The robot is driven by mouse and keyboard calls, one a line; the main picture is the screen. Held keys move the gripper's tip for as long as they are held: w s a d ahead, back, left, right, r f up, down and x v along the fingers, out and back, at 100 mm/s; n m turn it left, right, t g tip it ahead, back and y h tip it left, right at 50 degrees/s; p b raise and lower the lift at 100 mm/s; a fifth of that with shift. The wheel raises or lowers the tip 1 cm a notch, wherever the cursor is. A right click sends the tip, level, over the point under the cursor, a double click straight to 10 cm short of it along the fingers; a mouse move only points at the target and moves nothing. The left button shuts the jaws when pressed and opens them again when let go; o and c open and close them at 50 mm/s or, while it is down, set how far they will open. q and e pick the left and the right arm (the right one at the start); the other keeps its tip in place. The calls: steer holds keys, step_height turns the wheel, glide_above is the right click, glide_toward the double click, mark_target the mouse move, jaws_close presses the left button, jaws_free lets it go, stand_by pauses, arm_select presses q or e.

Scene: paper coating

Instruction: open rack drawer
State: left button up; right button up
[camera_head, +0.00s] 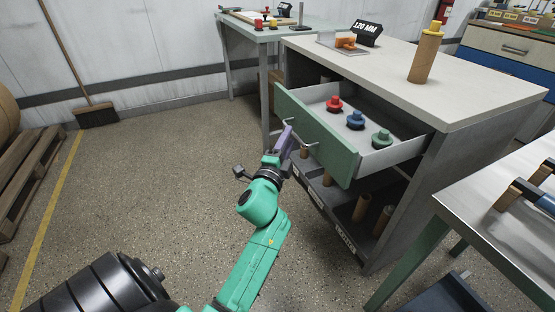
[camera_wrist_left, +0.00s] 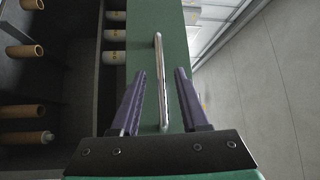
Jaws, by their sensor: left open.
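The rack drawer (camera_head: 318,134) has a green front and stands pulled out from the grey rack (camera_head: 397,200) under the pale worktop. Inside it are a red plug (camera_head: 334,104), a blue plug (camera_head: 355,120) and a green plug (camera_head: 381,138). My left gripper (camera_head: 287,137) is at the drawer front, by its metal handle (camera_wrist_left: 161,85). In the left wrist view, the open fingers (camera_wrist_left: 158,100) stand on either side of the handle bar, with a gap on each side. My right gripper is not in view.
A cardboard tube with a yellow cap (camera_head: 425,55) stands on the worktop (camera_head: 390,65). Several cardboard tubes (camera_head: 362,207) sit on the shelf below the drawer. A metal table (camera_head: 490,190) is at the right.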

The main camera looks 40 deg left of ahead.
arm_select(q)
steer(key=b+v, duration=0.2)
steer(key=v, duration=0.8)
steer(key=shift+s, duration=0.3)
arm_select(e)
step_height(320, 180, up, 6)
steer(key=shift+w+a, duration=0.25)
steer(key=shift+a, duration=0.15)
arm_select(q)
steer(key=shift+d, duration=0.1)
